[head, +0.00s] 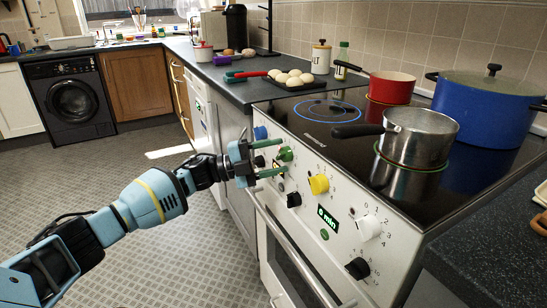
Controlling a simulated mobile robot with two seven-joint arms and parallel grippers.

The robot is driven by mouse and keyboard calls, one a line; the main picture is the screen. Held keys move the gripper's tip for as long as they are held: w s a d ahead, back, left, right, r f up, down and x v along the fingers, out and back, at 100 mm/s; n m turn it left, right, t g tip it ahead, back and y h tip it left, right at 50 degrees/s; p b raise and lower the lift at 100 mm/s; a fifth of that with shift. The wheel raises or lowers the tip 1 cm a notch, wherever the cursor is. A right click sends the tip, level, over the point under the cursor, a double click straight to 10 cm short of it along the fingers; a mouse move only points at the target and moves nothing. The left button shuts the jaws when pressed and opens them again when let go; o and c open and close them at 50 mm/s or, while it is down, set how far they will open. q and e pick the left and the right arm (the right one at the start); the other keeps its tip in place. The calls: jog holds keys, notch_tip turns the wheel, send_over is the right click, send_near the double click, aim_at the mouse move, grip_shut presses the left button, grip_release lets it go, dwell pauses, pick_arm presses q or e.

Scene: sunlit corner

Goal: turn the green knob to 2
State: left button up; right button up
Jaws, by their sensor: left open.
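The green knob (286,154) is on the slanted white front panel of the stove, between the blue knob and the yellow knob. Its dial numbers are too small and too covered to read, so I cannot tell its setting. My left gripper (277,157) is open, with its green fingers pointing at the panel. One finger is above the green knob and the other below it. I cannot tell whether either finger touches it. My right gripper is not in view.
Near the gripper are a blue knob (260,132), a black knob (294,199) and a yellow knob (319,184). An oven handle (292,247) runs below. A steel saucepan (418,137), red pot (392,87) and blue pot (484,108) stand on the hob.

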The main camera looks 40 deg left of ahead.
pick_arm(q)
jog(key=v, duration=0.7)
jog(key=shift+s+a, duration=0.25)
jog(key=shift+s, duration=0.05)
jog(key=shift+f, duration=0.15)
